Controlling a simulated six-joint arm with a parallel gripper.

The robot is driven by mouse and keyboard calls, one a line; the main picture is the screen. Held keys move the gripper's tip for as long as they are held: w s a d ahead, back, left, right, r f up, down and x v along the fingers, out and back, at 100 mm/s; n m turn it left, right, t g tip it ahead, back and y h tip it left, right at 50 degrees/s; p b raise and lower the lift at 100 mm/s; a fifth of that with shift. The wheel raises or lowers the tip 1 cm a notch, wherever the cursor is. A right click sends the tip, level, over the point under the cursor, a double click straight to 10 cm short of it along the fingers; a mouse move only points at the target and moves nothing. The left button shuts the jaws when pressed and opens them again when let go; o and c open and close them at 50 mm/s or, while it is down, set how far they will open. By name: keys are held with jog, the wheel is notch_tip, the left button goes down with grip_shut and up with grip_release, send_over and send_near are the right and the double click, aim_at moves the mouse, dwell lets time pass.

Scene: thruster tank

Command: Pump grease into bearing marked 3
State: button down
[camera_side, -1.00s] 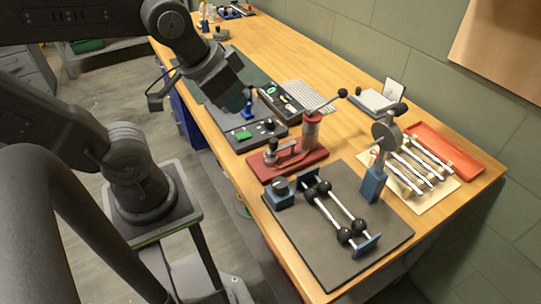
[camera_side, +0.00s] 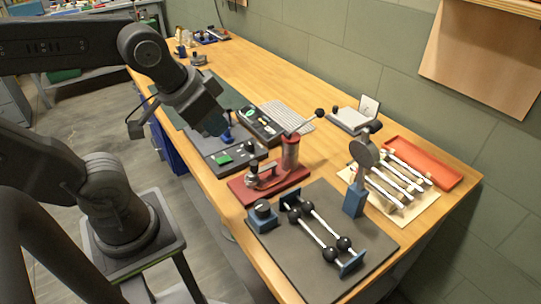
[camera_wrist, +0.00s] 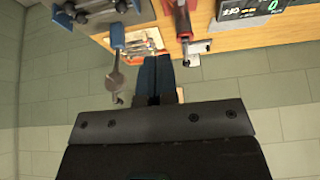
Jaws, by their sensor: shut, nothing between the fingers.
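A red pump-like device (camera_side: 291,155) with a long black-knobbed lever stands on a red base near the middle of the bench; its red body shows at the top of the wrist view (camera_wrist: 183,20). In front of it on a dark mat (camera_side: 350,235), two silver rods (camera_side: 318,228) carry black balls between blue end blocks. No number is readable on any part, so I cannot tell which bearing is marked 3. My gripper (camera_side: 227,128) is left of the red device, apart from it. Its blue fingers (camera_wrist: 158,62) are together and empty.
A blue post with a grey disc (camera_side: 364,155) stands upright at the mat's far edge. Beyond are several rods on a pale sheet (camera_side: 408,208) and an orange tray (camera_side: 440,172). Dark panels with a green part (camera_side: 224,159) lie near my gripper. The back left bench is mostly clear.

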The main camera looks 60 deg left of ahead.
jog(key=w+r+m+t, duration=0.3)
jog(key=w+m+t, duration=0.15)
jog(key=w, duration=1.05)
jog(key=m+t+y, duration=0.1)
jog(key=m+t, duration=0.1)
jog(key=m, duration=0.1)
send_over(310, 119)
jog(key=shift+s+d, duration=0.15)
jog(key=shift+s, duration=0.05)
jog(key=shift+f, duration=0.1)
notch_tip(310, 119, down, 8)
jog(key=w, duration=0.2)
jog(key=shift+w+f, duration=0.15)
jog(key=shift+f, duration=0.15)
dwell(0.8)
jog(key=shift+f, duration=0.2)
